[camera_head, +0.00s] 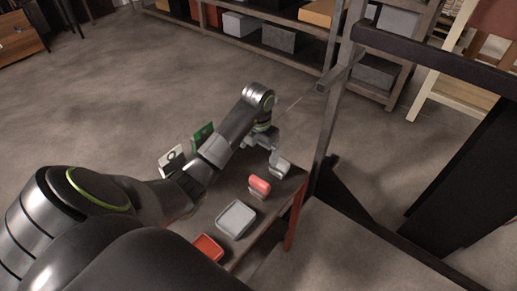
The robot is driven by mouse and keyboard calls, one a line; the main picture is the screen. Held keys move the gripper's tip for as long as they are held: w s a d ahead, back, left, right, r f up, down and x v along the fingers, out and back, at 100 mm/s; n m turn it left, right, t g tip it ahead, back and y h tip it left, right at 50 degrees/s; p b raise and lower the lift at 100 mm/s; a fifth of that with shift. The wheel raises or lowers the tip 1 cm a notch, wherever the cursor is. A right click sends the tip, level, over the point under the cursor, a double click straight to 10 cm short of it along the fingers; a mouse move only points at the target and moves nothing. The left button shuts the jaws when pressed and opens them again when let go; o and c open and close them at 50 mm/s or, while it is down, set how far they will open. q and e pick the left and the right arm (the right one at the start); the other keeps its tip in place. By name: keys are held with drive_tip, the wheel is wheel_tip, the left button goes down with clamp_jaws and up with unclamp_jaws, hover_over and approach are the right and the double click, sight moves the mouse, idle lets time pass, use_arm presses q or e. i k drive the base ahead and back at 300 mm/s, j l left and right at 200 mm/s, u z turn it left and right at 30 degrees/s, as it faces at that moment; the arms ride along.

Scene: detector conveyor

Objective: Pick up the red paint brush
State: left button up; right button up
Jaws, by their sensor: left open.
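A small red block-like thing (259,185) with a paler lower part lies on the dark narrow table (222,193). It may be the red paint brush, but it is too small to tell for sure. My left arm reaches across the table from the left. My left gripper (280,166) is open above the table's far right end, a little beyond and to the right of the red thing, apart from it in the picture. Nothing shows between its fingers. My right gripper is out of view.
A grey tray (236,219) and a red-orange tray (208,247) sit nearer on the table. A green panel (202,134) and a white panel with a dark circle (171,160) stand at its left edge. A metal post (326,125) rises at the right. Shelves (262,52) line the back.

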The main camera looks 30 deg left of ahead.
sight(258, 187)
drive_tip(key=k+l, duration=0.8)
drive_tip(key=k, duration=0.05)
